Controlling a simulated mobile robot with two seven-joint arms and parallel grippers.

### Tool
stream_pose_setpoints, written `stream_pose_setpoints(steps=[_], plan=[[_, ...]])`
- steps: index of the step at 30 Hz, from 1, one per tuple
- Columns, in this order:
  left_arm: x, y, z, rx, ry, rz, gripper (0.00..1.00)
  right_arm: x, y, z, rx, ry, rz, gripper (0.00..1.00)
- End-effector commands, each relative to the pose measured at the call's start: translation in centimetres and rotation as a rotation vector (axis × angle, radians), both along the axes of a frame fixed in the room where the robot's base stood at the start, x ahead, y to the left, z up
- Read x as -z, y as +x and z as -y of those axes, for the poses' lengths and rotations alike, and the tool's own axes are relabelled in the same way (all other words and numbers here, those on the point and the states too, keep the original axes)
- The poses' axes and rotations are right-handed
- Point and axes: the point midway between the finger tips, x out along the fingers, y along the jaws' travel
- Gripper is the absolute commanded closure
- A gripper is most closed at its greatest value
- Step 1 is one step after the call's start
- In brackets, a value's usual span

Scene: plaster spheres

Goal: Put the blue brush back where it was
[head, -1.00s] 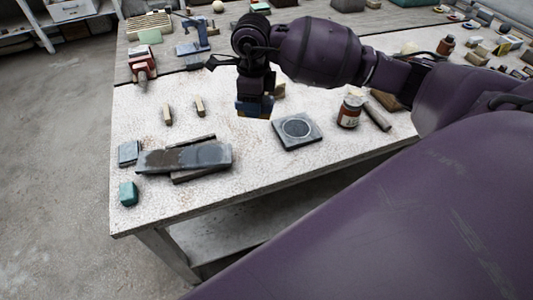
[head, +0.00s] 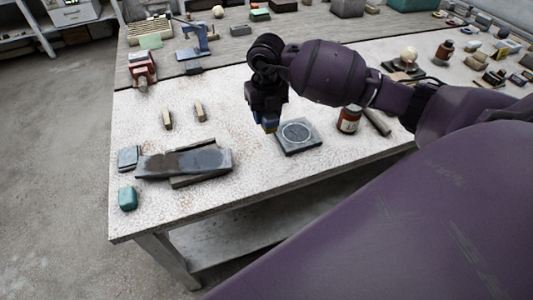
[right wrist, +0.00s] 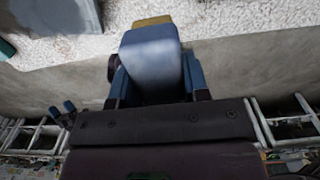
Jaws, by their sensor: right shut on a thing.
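The blue brush (right wrist: 150,55) is between the fingers of my right gripper (right wrist: 155,82) in the right wrist view. Its body is blue and its far end is yellowish. In the head view my right gripper (head: 267,118) points down over the white table (head: 215,128), shut on the brush. The brush's low end (head: 270,128) shows just left of a dark square plate with a pale ring (head: 298,138). I cannot tell whether the brush touches the table. My left gripper is not in view.
A brown jar with a red label (head: 349,119) stands right of the plate. The table's front edge is clear.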

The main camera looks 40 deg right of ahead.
Motion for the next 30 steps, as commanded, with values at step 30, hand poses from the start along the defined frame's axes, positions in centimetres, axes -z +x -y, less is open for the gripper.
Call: stream_pose_setpoints(steps=[30], plan=[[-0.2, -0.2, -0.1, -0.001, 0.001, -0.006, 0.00, 15.0, -0.1, -0.1, -0.001, 0.001, -0.003, 0.77]])
